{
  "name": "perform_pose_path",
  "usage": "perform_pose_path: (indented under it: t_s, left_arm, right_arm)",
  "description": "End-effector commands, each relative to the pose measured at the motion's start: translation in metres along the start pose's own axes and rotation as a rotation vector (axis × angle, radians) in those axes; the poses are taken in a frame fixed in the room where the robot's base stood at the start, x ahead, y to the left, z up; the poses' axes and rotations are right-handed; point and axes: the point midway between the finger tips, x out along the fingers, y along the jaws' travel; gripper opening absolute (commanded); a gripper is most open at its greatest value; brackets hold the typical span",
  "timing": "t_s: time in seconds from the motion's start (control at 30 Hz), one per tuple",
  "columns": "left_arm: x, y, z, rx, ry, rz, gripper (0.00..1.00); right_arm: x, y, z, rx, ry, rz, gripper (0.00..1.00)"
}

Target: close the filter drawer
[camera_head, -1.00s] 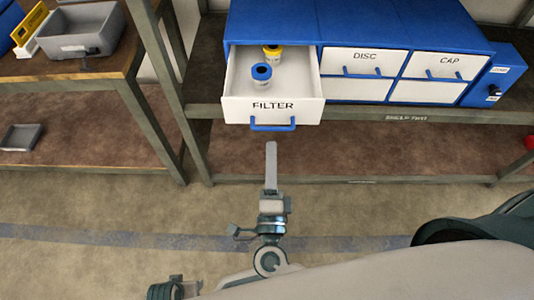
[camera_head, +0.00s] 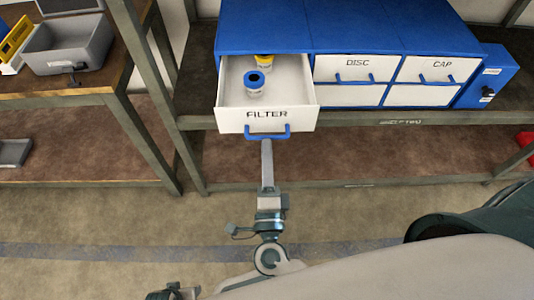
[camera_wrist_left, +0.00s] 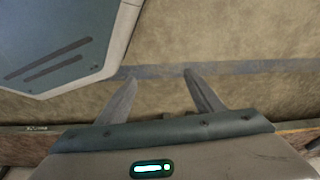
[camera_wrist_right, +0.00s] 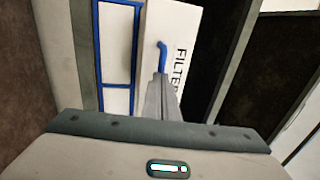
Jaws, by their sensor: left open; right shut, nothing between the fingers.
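The white filter drawer (camera_head: 265,121) stands pulled out of the blue cabinet (camera_head: 345,28), its front lettered FILTER. Its blue handle (camera_head: 267,135) shows below the lettering. Inside the drawer are a blue-topped cup (camera_head: 254,88) and a yellow-topped one (camera_head: 263,60). My right gripper (camera_head: 267,146) is shut and empty, its tip at the handle; I cannot tell whether it touches. In the right wrist view the shut fingers (camera_wrist_right: 161,90) point at the handle (camera_wrist_right: 163,55). My left gripper (camera_wrist_left: 155,80) is open and empty above the floor; in the head view only part of its arm shows at the bottom.
The closed DISC drawer (camera_head: 357,68) and CAP drawer (camera_head: 439,69) are right of the filter drawer. A blue box with a knob (camera_head: 487,77) is beside them. A shelf post (camera_head: 158,80) stands left of the drawer. A grey case (camera_head: 70,45) sits on the left bench.

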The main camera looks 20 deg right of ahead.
Motion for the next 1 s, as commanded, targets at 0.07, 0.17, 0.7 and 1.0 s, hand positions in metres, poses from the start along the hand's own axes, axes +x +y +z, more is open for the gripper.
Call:
perform_pose_path:
  t_s: [0.07, 0.17, 0.7, 1.0]
  left_arm:
    - [0.009, 0.0, 0.005, -0.001, -0.008, 0.0, 0.61]
    - [0.018, -0.001, 0.012, -0.001, -0.01, 0.0, 0.61]
    - [0.038, 0.007, 0.012, 0.006, 0.09, 0.009, 0.61]
    - [0.038, 0.01, 0.008, 0.008, 0.113, 0.011, 0.61]
  right_arm:
    - [0.011, -0.001, 0.0, 0.0, 0.002, -0.002, 0.0]
    - [0.027, 0.001, 0.0, -0.001, 0.001, -0.003, 0.0]
    - [0.147, 0.026, 0.0, 0.001, 0.001, -0.002, 0.0]
    - [0.182, 0.035, 0.0, 0.0, 0.001, -0.001, 0.0]
